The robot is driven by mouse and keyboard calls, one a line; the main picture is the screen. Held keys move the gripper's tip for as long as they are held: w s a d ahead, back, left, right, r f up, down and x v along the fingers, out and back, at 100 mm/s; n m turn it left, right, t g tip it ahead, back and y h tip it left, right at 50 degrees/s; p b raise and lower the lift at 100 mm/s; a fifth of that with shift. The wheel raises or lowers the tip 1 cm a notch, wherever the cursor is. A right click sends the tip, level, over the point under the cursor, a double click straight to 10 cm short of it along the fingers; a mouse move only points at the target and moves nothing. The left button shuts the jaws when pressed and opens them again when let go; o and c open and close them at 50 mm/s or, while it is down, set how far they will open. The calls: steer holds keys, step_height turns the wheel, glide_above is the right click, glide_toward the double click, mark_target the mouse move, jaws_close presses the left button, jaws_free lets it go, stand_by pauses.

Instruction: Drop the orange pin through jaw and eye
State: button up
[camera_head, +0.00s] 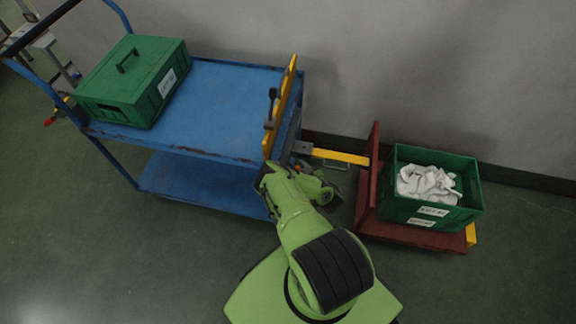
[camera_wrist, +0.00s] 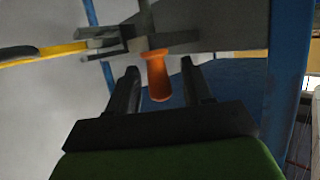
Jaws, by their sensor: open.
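The orange pin (camera_wrist: 157,78) shows in the wrist view between the two dark fingers of my gripper (camera_wrist: 159,68). The fingers are open, with a gap on each side of the pin. A grey metal jaw (camera_wrist: 103,40) lies just beyond and left of the pin. The yellow drawbar (camera_wrist: 48,51) reaches it from the left; its eye cannot be made out clearly. In the head view the drawbar (camera_head: 340,156) runs from the red trolley (camera_head: 368,190) to the grey coupling (camera_head: 302,148) at the blue cart (camera_head: 225,92).
A lidded green box (camera_head: 132,80) stands on the cart's left end. A yellow bar with a dark lever (camera_head: 284,103) edges its right end. A grey wall is close behind; the floor at left front is clear.

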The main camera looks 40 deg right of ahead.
steer(key=shift+s+r, duration=0.1)
steer(key=shift+s, duration=0.05)
steer(key=shift+c, duration=0.8)
jaws_close()
steer(key=shift+r, duration=0.1)
